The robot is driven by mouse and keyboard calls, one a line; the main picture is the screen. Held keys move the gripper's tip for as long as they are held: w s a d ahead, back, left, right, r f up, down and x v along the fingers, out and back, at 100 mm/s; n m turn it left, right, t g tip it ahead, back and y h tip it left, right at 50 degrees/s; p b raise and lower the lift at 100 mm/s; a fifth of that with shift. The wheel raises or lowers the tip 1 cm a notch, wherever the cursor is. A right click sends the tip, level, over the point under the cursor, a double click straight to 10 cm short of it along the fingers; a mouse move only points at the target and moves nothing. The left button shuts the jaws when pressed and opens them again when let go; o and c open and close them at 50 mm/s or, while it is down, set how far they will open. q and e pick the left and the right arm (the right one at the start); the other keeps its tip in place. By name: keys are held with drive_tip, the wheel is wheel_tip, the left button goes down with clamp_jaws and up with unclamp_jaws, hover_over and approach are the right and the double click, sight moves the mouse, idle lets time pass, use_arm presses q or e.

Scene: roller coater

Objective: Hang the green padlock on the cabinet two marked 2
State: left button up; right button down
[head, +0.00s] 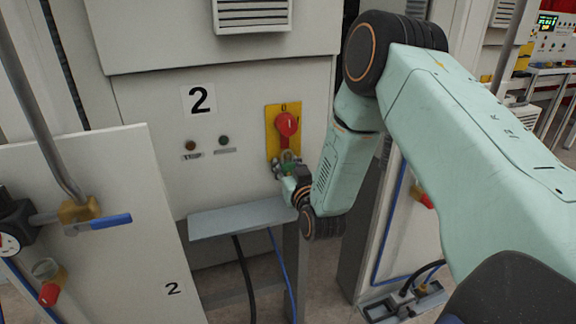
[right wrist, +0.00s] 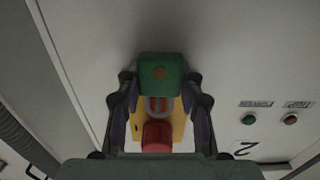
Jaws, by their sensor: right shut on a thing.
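Cabinet two (head: 140,95) is a pale panel with a black 2 on a white label (head: 199,99). On it is a yellow switch plate (head: 271,122) with a red rotary handle (head: 287,124). My right gripper (head: 287,171) is at the lower end of this plate. It is shut on the green padlock (right wrist: 160,73), whose body shows between the fingers in the right wrist view. The shackle (head: 288,156) shows at the plate's lower end, below the red handle. I cannot tell whether it passes through a hole. My left gripper is not in view.
A grey shelf (head: 240,219) juts out below the switch, with a black and a blue cable beneath. At left stand a pipe, a valve with a blue lever (head: 98,223) and a gauge (head: 12,240). Two small buttons (head: 207,143) sit left of the switch.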

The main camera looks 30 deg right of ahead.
drive_tip(key=shift+d+f, duration=0.1)
drive_tip(key=shift+f, duration=0.1)
drive_tip(key=c, duration=1.3)
unclamp_jaws()
drive_tip(key=o, duration=0.5)
drive_tip(key=shift+w+d+f, duration=0.25)
drive_tip(key=shift+w+f, duration=0.25)
drive_tip(key=shift+w, duration=0.2)
drive_tip(key=shift+s+a+r, duration=0.15)
drive_tip(key=shift+s+r, duration=0.1)
drive_tip(key=shift+s+a+f, duration=0.1)
drive_tip(key=shift+s+a, duration=0.05)
drive_tip(key=shift+s, duration=0.3)
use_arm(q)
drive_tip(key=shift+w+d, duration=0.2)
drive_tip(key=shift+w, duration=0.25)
use_arm(e)
drive_tip(key=v, duration=1.1)
